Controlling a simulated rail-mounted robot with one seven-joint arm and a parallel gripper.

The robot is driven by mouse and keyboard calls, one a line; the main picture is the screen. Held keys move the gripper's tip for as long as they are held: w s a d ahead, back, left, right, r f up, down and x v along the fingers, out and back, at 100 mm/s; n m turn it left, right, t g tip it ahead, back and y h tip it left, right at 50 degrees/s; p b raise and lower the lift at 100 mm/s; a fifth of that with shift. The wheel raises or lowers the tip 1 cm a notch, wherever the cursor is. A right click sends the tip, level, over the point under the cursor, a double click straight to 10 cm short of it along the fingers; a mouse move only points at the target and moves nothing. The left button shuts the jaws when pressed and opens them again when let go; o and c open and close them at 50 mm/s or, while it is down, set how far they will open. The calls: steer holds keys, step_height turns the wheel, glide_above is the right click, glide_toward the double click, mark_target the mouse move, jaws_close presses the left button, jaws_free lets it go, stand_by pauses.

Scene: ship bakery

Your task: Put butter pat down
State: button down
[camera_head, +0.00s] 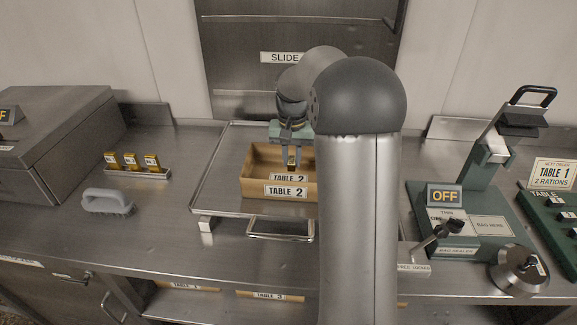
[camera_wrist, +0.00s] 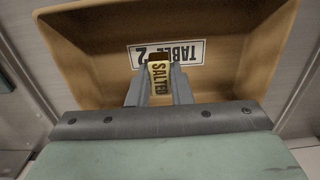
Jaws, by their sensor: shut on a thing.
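My gripper (camera_head: 291,160) is shut on a small butter pat (camera_wrist: 159,77) with a yellow label reading SALTED. In the wrist view, the pat sits between the two grey fingers. The gripper points down into an open brown box (camera_head: 256,183) labelled TABLE 2. The box's inside fills much of the wrist view (camera_wrist: 90,60), with a second TABLE 2 label on it. The pat (camera_head: 291,163) is within the box's outline in the head view; I cannot tell if it touches the floor. My arm hides the box's right part.
The box stands on a metal tray (camera_head: 222,170). Several butter pats (camera_head: 131,161) stand in a small rack at left, beside a grey-handled brush (camera_head: 108,203). A green bag sealer (camera_head: 470,225) marked OFF stands at right. A metal cabinet (camera_head: 60,135) is far left.

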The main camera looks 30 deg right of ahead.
mark_target(289, 178)
steer(key=shift+w+a+f, duration=0.15)
steer(key=shift+w+f, duration=0.15)
steer(key=shift+f, duration=0.1)
steer(key=shift+w+a+f, duration=0.1)
steer(key=shift+w+f, duration=0.1)
steer(key=shift+f, duration=1.75)
steer(key=c, duration=1.3)
jaws_free()
step_height(289, 178, up, 12)
steer(key=shift+r, duration=0.1)
steer(key=s+a+f+n, duration=0.2)
steer(key=s+a+n, duration=0.1)
steer(key=s+a, duration=0.9)
steer(key=s+a+f+n, duration=0.1)
steer(key=s+a+f, duration=0.1)
steer(key=s, duration=0.6)
steer(key=s+a+f+n, duration=0.2)
steer(key=s+f, duration=0.3)
steer(key=s, duration=0.4)
steer(key=shift+a+f+n+t, duration=0.15)
steer(key=shift+n+t, duration=0.15)
